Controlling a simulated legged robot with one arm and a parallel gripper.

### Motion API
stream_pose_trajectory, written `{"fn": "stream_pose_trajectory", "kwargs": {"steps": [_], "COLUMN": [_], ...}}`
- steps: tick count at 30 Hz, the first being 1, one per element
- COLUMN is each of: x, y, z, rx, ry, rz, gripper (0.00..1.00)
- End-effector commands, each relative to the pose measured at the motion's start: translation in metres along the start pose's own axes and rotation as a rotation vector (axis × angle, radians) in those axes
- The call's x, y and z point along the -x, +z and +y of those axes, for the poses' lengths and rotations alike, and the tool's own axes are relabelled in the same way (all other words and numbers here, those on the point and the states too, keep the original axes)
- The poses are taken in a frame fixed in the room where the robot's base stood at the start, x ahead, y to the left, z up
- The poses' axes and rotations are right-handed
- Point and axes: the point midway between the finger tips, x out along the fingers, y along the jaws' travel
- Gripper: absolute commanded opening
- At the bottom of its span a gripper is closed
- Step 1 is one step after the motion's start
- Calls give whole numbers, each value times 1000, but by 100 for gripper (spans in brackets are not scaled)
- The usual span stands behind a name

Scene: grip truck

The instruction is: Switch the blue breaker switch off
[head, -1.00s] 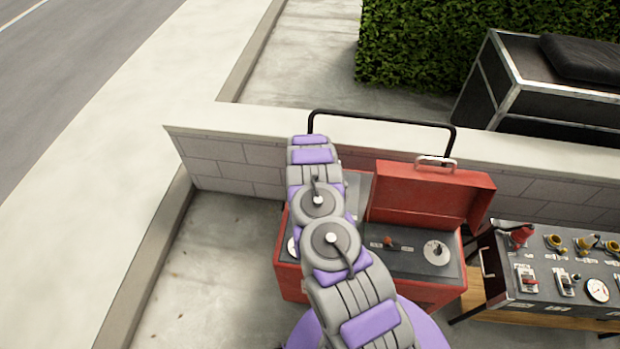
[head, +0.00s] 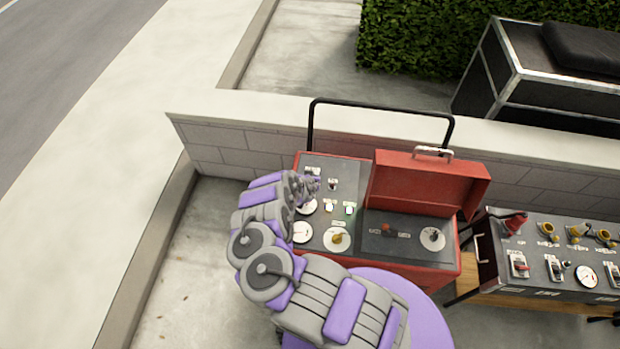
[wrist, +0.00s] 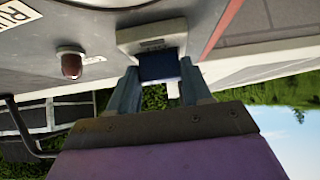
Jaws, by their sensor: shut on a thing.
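The blue breaker switch (wrist: 158,66) shows in the wrist view on a pale grey mounting plate (wrist: 150,34) fixed to the grey panel. My gripper (wrist: 159,82) has one finger on each side of the blue switch and is shut on it. In the head view my gripper (head: 312,184) is at the upper left of the grey control panel (head: 345,172) on the red cart. There it hides the blue switch. I cannot read the switch's on or off position.
A small dark red knob or lamp (wrist: 71,64) sits beside the switch. An open red lid (head: 420,185) stands to the right. A second control box (head: 550,282) is farther right.

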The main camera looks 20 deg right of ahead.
Motion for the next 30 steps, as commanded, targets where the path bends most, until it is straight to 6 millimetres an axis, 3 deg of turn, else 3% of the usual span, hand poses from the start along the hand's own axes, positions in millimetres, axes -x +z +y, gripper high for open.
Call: {"fn": "stream_pose_trajectory", "kwargs": {"steps": [1,10,30], "x": [-2,-1,1], "y": [8,13,13], "z": [-1,0,-1], "rx": [3,2,5], "ry": [0,2,-1], "rz": [14,124,195], "gripper": [18,18,18]}}
